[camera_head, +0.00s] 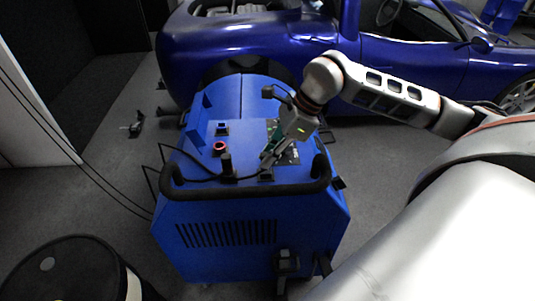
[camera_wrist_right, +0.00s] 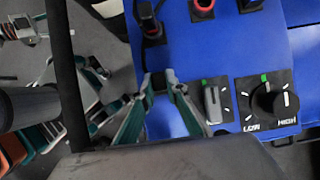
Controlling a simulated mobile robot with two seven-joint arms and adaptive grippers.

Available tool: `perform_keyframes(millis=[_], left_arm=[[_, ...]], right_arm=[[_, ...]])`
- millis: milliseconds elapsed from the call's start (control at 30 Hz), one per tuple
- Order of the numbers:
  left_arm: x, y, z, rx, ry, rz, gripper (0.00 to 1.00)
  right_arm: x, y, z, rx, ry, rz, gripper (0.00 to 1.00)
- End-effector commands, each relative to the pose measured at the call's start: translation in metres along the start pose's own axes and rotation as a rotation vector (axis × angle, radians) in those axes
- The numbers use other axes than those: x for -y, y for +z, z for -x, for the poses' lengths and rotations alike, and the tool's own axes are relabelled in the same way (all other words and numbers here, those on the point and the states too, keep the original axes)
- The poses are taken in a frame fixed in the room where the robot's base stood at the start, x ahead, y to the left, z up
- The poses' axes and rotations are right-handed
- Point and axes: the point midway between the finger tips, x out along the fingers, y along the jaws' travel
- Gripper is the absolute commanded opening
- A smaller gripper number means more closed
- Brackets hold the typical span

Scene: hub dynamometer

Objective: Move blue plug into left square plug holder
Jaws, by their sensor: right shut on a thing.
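My right gripper (camera_head: 266,158) reaches down over the front of the blue dynamometer's sloping top. In the right wrist view its two fingers (camera_wrist_right: 160,80) are close together, with a narrow gap. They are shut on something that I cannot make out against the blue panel. A black square holder (camera_head: 265,174) lies just below the gripper. To its left, a dark upright plug (camera_head: 227,165) with a cable stands in another holder; it also shows in the wrist view (camera_wrist_right: 150,24). I cannot clearly pick out the blue plug. My left gripper is not in view.
A red-ringed socket (camera_head: 219,147) and a dark square fitting (camera_head: 222,128) sit farther back on the top. A black handlebar (camera_head: 245,188) runs along the front edge. Control knobs (camera_wrist_right: 272,101) are right of the fingers in the wrist view. A blue car (camera_head: 250,45) stands behind.

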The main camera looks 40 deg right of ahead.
Motion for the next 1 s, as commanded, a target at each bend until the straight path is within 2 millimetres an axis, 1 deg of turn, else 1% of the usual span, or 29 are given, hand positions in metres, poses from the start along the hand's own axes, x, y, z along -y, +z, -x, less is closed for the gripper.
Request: perform_keyframes(millis=[100, 133, 200, 500, 633, 767, 1000], left_arm=[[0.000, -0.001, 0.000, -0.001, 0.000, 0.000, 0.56], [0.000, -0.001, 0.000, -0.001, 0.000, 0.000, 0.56], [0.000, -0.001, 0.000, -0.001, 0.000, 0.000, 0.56], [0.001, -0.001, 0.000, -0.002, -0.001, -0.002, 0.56], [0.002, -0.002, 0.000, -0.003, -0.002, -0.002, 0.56], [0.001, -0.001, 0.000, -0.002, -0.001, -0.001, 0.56], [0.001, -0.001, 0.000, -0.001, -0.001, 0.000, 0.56]], right_arm=[[0.000, 0.000, 0.000, 0.000, 0.000, 0.000, 0.00], [0.000, 0.000, 0.000, 0.000, 0.000, 0.000, 0.18], [0.000, 0.000, 0.000, 0.000, 0.000, 0.000, 0.33], [0.000, 0.000, 0.001, -0.001, 0.000, 0.000, 0.33], [0.001, 0.000, 0.007, -0.001, -0.002, 0.000, 0.33], [0.001, 0.000, 0.025, -0.002, -0.005, 0.001, 0.33], [0.001, 0.000, 0.075, -0.002, -0.006, 0.000, 0.33]])
